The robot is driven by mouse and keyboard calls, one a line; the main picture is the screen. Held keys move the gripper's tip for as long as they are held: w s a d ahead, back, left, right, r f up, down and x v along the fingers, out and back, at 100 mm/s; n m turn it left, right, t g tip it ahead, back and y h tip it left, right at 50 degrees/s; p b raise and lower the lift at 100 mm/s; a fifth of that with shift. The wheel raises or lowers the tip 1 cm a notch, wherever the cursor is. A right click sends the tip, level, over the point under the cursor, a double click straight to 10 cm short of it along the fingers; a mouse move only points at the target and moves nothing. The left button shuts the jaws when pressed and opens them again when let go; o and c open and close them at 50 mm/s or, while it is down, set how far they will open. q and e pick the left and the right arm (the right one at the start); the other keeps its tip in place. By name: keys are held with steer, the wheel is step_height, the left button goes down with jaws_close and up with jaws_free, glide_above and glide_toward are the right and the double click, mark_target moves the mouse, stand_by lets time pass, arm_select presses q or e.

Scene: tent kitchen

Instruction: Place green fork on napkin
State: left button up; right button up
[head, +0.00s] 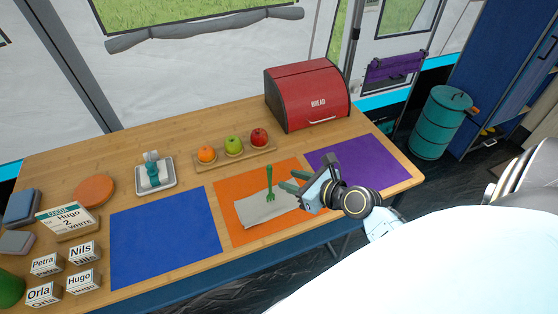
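The green fork (269,181) shows over the orange mat, with its tines at the lower end over the far edge of the grey napkin (254,213) and its handle pointing away from me. I cannot tell whether it lies flat or is slightly raised. The napkin lies on the orange mat (232,233). My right gripper (287,181) is just to the right of the fork, above the mat. Its two fingers are apart, with nothing visible between them. My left gripper is out of the picture.
A blue mat (165,240) lies left and a purple mat (362,158) right. Behind stand a red bread box (307,95) and a wooden tray (229,160) with fruit. A small metal tray (168,188), name blocks (82,252) and a cocoa sign (67,219) are at left.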

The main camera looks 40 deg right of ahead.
steer(key=v, duration=0.3)
steer(key=shift+w, duration=0.1)
stand_by(0.4)
